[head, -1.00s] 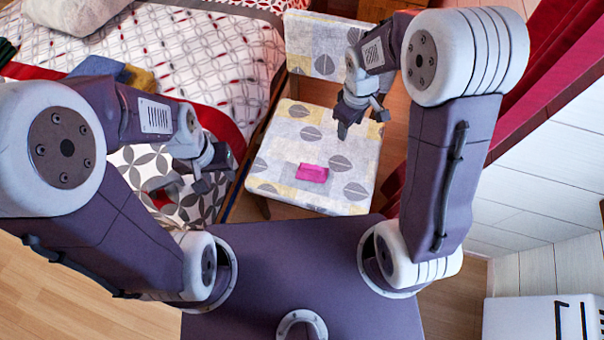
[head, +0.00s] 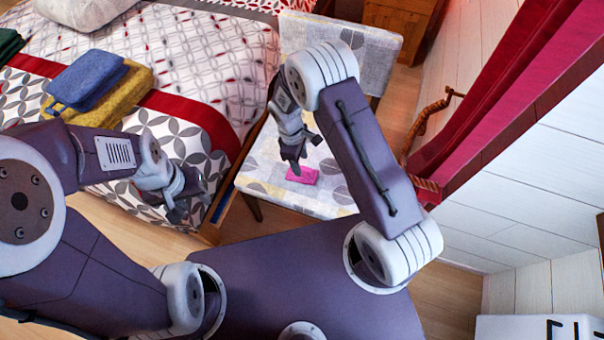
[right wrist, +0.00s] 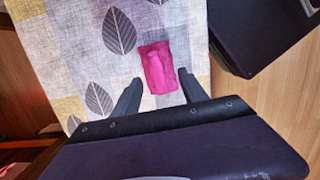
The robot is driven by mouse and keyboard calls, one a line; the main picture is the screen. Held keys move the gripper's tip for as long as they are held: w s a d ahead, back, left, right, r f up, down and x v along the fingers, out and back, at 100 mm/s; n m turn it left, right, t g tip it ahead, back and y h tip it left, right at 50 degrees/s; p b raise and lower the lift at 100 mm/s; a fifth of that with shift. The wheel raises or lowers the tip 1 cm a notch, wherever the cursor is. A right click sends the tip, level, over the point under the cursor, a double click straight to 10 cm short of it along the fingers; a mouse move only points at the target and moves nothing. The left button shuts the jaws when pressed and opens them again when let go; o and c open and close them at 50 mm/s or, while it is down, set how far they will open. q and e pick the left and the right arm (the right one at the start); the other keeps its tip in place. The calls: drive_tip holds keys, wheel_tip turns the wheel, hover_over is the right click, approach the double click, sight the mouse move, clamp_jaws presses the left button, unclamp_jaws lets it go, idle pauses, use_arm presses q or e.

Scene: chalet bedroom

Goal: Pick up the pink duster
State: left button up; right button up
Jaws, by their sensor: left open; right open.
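The pink duster (head: 303,175) lies flat on the seat of the patterned chair (head: 262,172). In the right wrist view the duster (right wrist: 160,66) lies just beyond and between the fingertips. My right gripper (head: 293,165) is open and empty, close above the duster in the head view. It also shows in the right wrist view (right wrist: 160,78), with a finger on each side of the duster's near end. My left gripper (head: 185,205) is open and empty over the edge of the bed, left of the chair.
The bed (head: 215,65) fills the upper left, with a blue and yellow folded pile (head: 100,85) on it. A red curtain (head: 490,100) and white plank wall stand on the right. A wooden cabinet (head: 395,15) stands behind the chair.

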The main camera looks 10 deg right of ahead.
sight(302, 167)
drive_tip(key=f, duration=0.1)
drive_tip(key=f+b, duration=0.1)
drive_tip(key=f, duration=0.1)
drive_tip(key=f+b, duration=0.1)
drive_tip(key=f, duration=0.1)
drive_tip(key=shift+d+f, duration=0.25)
drive_tip(key=shift+d, duration=0.15)
drive_tip(key=shift+r, duration=0.15)
drive_tip(key=shift+c, duration=0.9)
clamp_jaws()
wheel_tip(302, 167, up, 4)
drive_tip(key=shift+r+p, duration=0.2)
drive_tip(key=shift+p, duration=0.85)
drive_tip(key=s+d+r+p, duration=0.1)
drive_tip(key=s+d+r, duration=0.1)
drive_tip(key=s, duration=0.3)
drive_tip(key=s+d+r+p, duration=0.1)
drive_tip(key=s+d+r, duration=0.1)
drive_tip(key=s+r, duration=0.2)
drive_tip(key=shift+s+d+r, duration=0.25)
drive_tip(key=shift+s+r, duration=0.05)
drive_tip(key=shift+s, duration=0.6)
